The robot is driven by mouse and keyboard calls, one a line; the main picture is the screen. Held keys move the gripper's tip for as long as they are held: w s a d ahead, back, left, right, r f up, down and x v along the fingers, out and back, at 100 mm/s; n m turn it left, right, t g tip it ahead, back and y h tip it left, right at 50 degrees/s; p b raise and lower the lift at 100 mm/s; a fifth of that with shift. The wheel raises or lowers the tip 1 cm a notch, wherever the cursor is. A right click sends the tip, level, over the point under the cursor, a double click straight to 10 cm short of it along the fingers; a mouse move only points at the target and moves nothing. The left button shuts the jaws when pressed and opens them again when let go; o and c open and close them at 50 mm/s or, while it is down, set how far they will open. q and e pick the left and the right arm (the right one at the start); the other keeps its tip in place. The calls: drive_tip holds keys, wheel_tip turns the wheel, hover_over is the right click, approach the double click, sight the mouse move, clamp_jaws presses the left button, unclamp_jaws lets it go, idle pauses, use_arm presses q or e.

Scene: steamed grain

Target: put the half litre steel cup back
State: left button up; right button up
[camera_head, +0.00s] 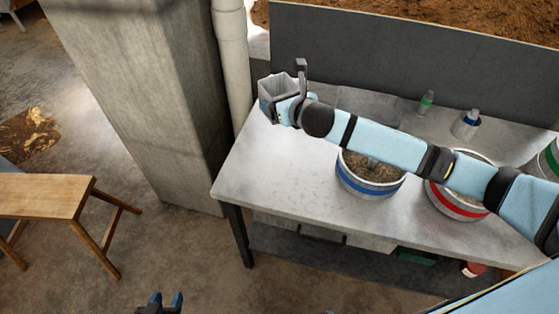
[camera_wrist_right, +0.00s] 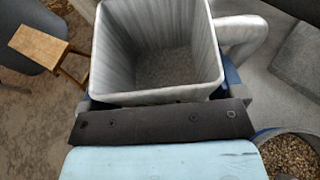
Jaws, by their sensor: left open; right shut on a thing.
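The steel cup (camera_head: 272,87) is a grey, square-mouthed vessel at the far left corner of the steel table in the head view. In the right wrist view the cup (camera_wrist_right: 160,55) fills the upper middle, mouth toward the camera, looking empty, with its handle at the right. My right gripper (camera_head: 296,92) is shut on the cup; its fingers are mostly hidden. I cannot tell whether the cup touches the table. My left gripper (camera_head: 162,302) is open and empty at the bottom edge of the head view, away from the table.
On the steel table (camera_head: 270,180) stand a blue-banded bucket (camera_head: 365,188) of grain and a red-banded bucket (camera_head: 455,208), partly behind my right arm. A wooden stool (camera_head: 45,195) is left. The table's left front is clear.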

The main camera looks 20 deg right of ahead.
wheel_tip(320, 180, down, 15)
drive_tip(key=shift+r+b, duration=0.15)
drive_tip(key=shift+b, duration=0.4)
drive_tip(key=shift+f+b, duration=0.3)
drive_tip(key=shift+f, duration=2)
drive_tip(key=shift+f, duration=0.1)
drive_tip(key=o, duration=1.5)
drive_tip(key=shift+c, duration=0.2)
drive_tip(key=v, duration=1.1)
drive_tip(key=shift+s, duration=0.1)
drive_tip(key=shift+s+r, duration=0.35)
drive_tip(key=shift+s, duration=0.05)
